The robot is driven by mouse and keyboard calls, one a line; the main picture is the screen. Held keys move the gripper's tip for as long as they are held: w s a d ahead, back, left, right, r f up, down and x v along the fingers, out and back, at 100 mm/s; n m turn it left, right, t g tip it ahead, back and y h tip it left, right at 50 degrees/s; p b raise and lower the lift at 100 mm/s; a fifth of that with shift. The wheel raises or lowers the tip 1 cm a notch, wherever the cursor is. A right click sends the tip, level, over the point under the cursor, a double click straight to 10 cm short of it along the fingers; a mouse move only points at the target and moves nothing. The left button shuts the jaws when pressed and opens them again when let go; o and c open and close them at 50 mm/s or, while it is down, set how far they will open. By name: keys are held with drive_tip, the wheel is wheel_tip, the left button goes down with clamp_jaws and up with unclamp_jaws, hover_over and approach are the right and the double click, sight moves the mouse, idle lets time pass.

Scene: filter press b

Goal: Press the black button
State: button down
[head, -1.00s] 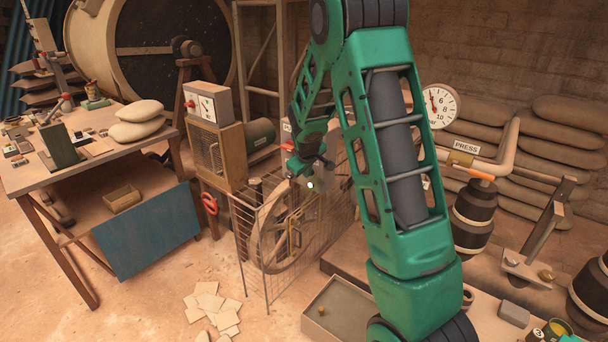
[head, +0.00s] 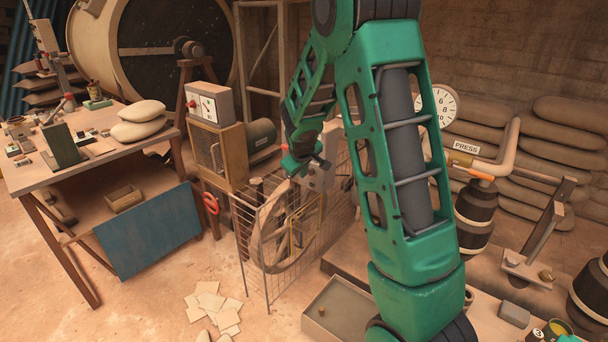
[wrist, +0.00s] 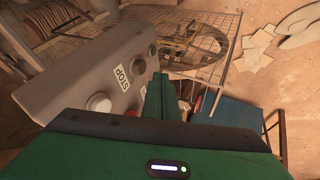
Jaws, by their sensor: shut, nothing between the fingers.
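Part of a red button (wrist: 131,113) shows beside my fingers. In the head view the box (head: 322,177) stands behind the wire cage, partly behind my arm. My gripper (wrist: 160,92) is shut and empty, its fingers in front of the box's face. I cannot tell whether they touch it. It also shows in the head view (head: 322,163).
A wire cage (head: 262,255) around a spoked wheel (head: 280,235) stands below my gripper. A wooden cabinet with a meter box (head: 208,104) is to its left. A workbench (head: 100,155) is further left. A low tray (head: 335,312) lies in front.

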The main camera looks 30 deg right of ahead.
drive_tip(key=v, duration=0.7)
drive_tip(key=shift+a, duration=0.25)
drive_tip(key=shift+s+r, duration=0.1)
drive_tip(key=shift+s, duration=0.05)
idle(0.3)
drive_tip(key=s+a+r+m+g+y, duration=0.1)
drive_tip(key=s+a+m+g+y, duration=0.1)
drive_tip(key=s, duration=1.8)
drive_tip(key=s+a+r+m+g+y, duration=0.1)
drive_tip(key=s+m+g, duration=0.3)
drive_tip(key=s, duration=1.6)
drive_tip(key=m+y, duration=0.1)
drive_tip(key=m, duration=0.1)
drive_tip(key=shift+a+r+m, duration=0.3)
drive_tip(key=shift+a+r, duration=0.05)
drive_tip(key=shift+a, duration=0.05)
drive_tip(key=shift+s, duration=0.1)
